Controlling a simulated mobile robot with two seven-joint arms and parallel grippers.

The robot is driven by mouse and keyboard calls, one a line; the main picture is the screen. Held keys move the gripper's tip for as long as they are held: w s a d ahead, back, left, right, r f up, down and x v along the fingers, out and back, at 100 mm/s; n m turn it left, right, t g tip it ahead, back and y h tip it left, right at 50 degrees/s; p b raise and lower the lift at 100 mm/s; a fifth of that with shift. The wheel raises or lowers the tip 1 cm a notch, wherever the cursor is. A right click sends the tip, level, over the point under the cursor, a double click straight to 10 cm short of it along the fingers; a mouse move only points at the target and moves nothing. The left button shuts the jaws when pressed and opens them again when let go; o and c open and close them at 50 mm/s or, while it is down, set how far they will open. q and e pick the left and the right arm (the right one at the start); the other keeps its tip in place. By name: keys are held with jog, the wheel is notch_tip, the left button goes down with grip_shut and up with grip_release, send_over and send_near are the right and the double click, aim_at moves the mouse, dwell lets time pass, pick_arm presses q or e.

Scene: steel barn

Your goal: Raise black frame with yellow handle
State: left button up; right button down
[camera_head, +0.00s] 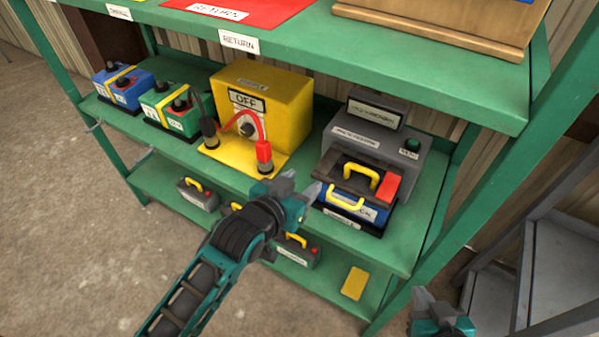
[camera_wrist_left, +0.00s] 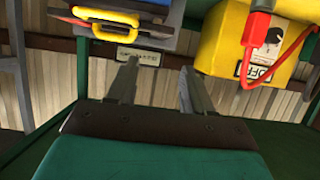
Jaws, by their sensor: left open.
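The black frame (camera_head: 352,188) with its yellow handle (camera_head: 361,176) sits at the right end of the middle shelf, against the grey unit, over a blue box (camera_head: 372,213). A red block (camera_head: 388,188) is at its right side. In the left wrist view the gripper (camera_wrist_left: 160,80) points at the shelf, with yellow handles (camera_wrist_left: 107,20) at upper left. My right gripper (camera_head: 424,298) is at the bottom right; its opening is unclear.
A yellow OFF box (camera_head: 262,100) with red and black clamps stands left of my left gripper. The grey unit (camera_head: 375,140) stands behind the frame. Blue (camera_head: 122,85) and green (camera_head: 177,108) batteries are farther left. The upper green shelf (camera_head: 400,75) overhangs.

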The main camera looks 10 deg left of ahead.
aim_at(328, 161)
pick_arm(q)
jog(key=b+x, duration=0.1)
jog(key=x, duration=1.1)
